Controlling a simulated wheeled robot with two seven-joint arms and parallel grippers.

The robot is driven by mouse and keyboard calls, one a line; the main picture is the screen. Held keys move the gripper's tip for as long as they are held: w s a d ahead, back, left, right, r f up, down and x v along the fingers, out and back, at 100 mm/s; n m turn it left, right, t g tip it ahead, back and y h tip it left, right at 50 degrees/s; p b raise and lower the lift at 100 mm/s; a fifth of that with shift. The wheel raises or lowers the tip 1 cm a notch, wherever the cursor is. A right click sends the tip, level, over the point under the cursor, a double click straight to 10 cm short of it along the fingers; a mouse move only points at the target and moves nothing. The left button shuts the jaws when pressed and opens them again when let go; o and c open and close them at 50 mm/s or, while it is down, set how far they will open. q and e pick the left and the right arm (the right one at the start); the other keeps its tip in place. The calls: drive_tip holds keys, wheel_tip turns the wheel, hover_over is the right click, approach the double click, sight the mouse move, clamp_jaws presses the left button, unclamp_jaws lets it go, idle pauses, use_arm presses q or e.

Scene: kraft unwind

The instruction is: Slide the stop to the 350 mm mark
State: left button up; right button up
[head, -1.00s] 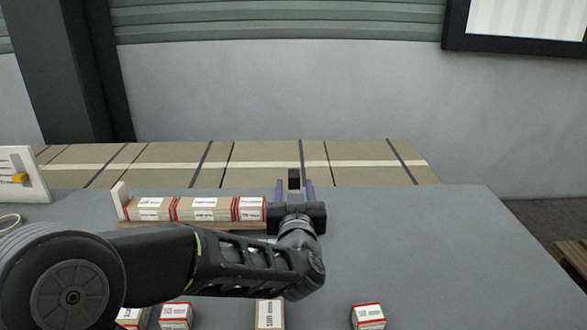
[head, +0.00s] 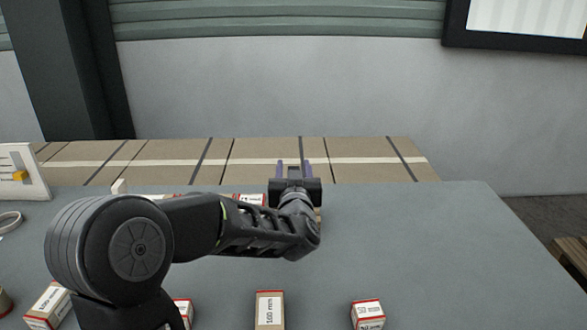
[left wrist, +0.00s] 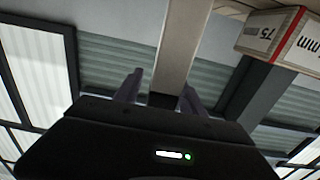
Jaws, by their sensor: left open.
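My left gripper (head: 293,171) is open at the right end of a row of red-edged kraft blocks (head: 250,199). It also shows in the left wrist view (left wrist: 160,90), where a pale bar (left wrist: 178,55) passes between its fingers. In the head view a small dark piece shows between the fingers; I cannot tell whether it is the stop. My arm hides most of the row and its wooden rail. A white end piece (head: 119,187) stands at the row's left end. A block marked 75 mm (left wrist: 265,35) is near the gripper. No 350 mm mark is readable. My right gripper is out of view.
Loose blocks lie at the front, including one marked 100 mm (head: 269,309) and another to the right (head: 367,314). A white panel with a yellow slider (head: 20,175) and a ring (head: 9,222) are at the left. The table's right side (head: 450,240) is clear.

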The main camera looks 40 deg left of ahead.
use_arm(q)
drive_tip(key=shift+c, duration=0.2)
clamp_jaws()
idle(1.1)
